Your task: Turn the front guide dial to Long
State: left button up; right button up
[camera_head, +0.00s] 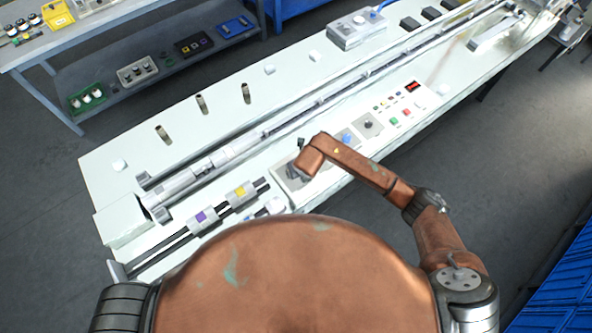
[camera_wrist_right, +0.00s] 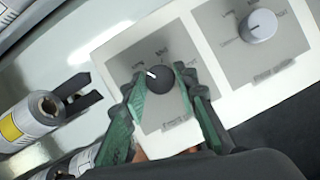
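The front guide dial (camera_wrist_right: 160,78) is a round black knob on a grey plate, with a white pointer mark toward the upper left. Small labels around it are too blurred to read surely. My right gripper (camera_wrist_right: 165,74) has its green fingers on both sides of the knob, apparently touching it. In the head view my right gripper (camera_head: 298,158) is over the near control panel (camera_head: 322,184), and the arm hides the dial. My left gripper is not in view.
A second, light grey dial (camera_wrist_right: 258,25) sits to the right on the panel. Rods with a yellow-marked clamp (camera_head: 241,194) and a purple-marked clamp (camera_head: 204,217) lie left of my right gripper. Red and green buttons (camera_head: 400,117) are farther right.

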jog(key=o, duration=0.4)
jog(key=v, duration=1.2)
jog(key=shift+d, duration=0.1)
